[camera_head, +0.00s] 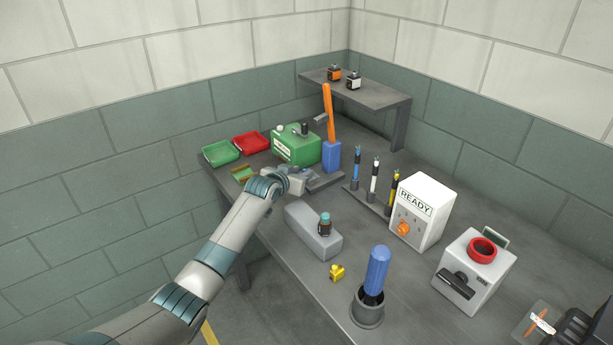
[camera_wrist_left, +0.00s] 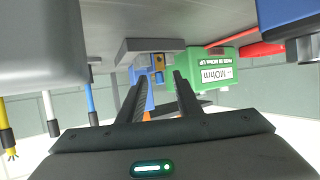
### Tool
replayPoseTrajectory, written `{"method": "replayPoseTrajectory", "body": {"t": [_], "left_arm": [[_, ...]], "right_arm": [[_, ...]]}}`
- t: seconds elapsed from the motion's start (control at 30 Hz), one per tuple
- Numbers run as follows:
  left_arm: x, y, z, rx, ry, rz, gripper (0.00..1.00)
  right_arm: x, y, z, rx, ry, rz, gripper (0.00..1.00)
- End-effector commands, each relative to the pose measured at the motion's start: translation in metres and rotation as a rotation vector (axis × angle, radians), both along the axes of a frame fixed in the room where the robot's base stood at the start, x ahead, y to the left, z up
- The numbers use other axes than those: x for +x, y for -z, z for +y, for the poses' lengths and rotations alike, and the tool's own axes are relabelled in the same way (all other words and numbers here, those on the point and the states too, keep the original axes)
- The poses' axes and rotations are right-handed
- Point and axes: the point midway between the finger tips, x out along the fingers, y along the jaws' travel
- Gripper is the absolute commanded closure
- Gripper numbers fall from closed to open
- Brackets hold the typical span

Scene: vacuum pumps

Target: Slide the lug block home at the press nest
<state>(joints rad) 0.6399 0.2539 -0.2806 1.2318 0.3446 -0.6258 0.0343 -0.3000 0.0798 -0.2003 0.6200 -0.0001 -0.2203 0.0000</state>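My left gripper (camera_head: 290,180) reaches in low over the table's left part, beside a grey plate at the foot of the blue press-like stand (camera_head: 332,157) with an orange lever (camera_head: 329,108). In the left wrist view, which looks upside down, its two fingers (camera_wrist_left: 160,78) are apart with nothing clearly between them. Beyond the tips is a small grey piece with a brass-coloured part (camera_wrist_left: 158,62), by a grey block (camera_wrist_left: 150,47) and the blue stand (camera_wrist_left: 138,75). It may be the lug block in the nest; I cannot tell how far in it sits.
A green box (camera_head: 295,148), green tray (camera_head: 220,153) and red tray (camera_head: 251,143) stand behind. A long grey block (camera_head: 313,232) lies near my left arm. Upright probes (camera_head: 375,180), a READY box (camera_head: 422,212) and a blue-handled tool (camera_head: 376,270) stand to the right.

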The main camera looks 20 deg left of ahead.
Motion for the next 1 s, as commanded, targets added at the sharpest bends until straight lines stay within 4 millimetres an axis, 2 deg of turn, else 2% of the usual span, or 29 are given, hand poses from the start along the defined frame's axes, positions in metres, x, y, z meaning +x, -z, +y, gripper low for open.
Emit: {"method": "replayPoseTrajectory", "body": {"t": [0.43, 0.57, 1.0], "left_arm": [[-0.0001, 0.0001, -0.0004, 0.0, 0.001, 0.0, 0.69], [-0.0001, 0.0002, -0.0004, 0.0, 0.001, 0.0, 1.0], [-0.0001, -0.0007, -0.0003, -0.001, 0.001, -0.001, 1.0]], "right_arm": [[0.0001, 0.0001, -0.0004, 0.0, 0.0, 0.0, 0.69], [0.0001, 0.0001, -0.0005, 0.0, 0.0, 0.0, 0.69], [0.0003, 0.0007, -0.0006, -0.001, 0.0, 0.0, 0.69]]}}
